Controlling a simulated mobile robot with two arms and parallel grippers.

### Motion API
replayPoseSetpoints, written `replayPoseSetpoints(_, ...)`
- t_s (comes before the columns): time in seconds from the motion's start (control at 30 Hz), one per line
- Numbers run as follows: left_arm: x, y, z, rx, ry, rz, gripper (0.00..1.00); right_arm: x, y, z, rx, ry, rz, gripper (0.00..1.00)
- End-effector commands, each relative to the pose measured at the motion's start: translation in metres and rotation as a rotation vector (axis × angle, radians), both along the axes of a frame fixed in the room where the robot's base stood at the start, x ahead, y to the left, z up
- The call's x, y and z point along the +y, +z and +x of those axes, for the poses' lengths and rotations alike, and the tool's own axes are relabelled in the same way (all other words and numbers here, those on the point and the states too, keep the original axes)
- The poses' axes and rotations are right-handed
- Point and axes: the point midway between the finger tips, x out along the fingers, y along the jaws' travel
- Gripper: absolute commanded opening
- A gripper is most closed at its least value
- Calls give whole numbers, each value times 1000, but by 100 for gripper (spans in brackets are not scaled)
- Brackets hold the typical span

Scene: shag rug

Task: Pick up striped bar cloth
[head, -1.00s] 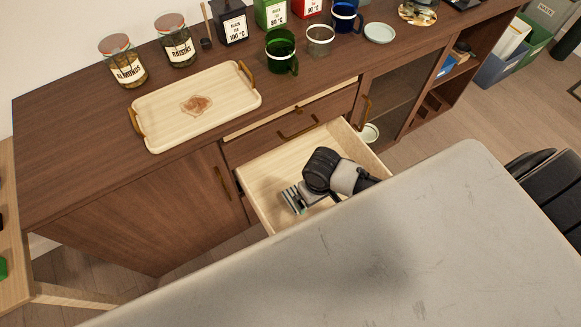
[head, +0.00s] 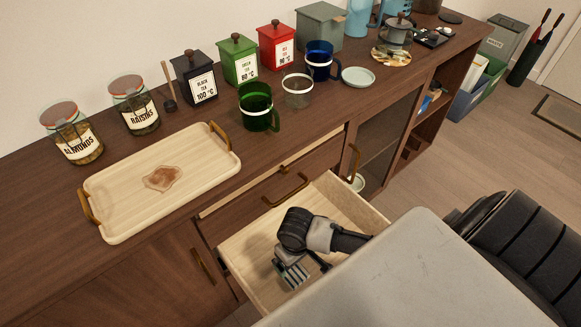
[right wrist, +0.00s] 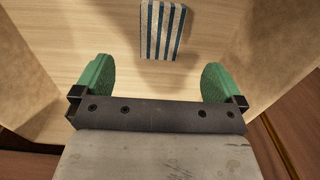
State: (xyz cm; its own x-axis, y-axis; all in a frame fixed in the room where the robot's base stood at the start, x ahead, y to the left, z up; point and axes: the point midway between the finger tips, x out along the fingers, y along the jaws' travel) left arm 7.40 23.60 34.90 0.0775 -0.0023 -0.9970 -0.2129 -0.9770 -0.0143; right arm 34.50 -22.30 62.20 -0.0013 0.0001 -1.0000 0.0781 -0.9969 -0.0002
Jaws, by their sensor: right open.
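The striped bar cloth (right wrist: 163,30), with blue and white stripes, lies folded on the pale wooden floor of the open drawer (head: 247,245). In the right wrist view it is just beyond my open fingertips, about centred between them. In the head view the cloth (head: 295,274) shows small, partly hidden by my right gripper (head: 291,264). The right gripper (right wrist: 158,75) is inside the drawer with its green fingers apart and nothing between them. My left gripper is not in view.
The drawer walls stand close on both sides of my right gripper.

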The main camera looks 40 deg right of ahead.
Motion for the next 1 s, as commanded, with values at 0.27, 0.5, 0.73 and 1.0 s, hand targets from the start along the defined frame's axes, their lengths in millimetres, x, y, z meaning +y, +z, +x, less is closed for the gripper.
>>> replayPoseSetpoints(0.27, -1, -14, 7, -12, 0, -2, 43, 1, -40, 0, 2, 0, 0, 100)
replayPoseSetpoints(0.5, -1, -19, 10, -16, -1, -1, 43, 1, -62, 1, 1, 0, 0, 100)
replayPoseSetpoints(0.73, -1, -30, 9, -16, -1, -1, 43, 3, -93, 5, 1, 0, -1, 100)
replayPoseSetpoints(1.0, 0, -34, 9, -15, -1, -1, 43, 3, -113, 5, -1, 1, 0, 100)
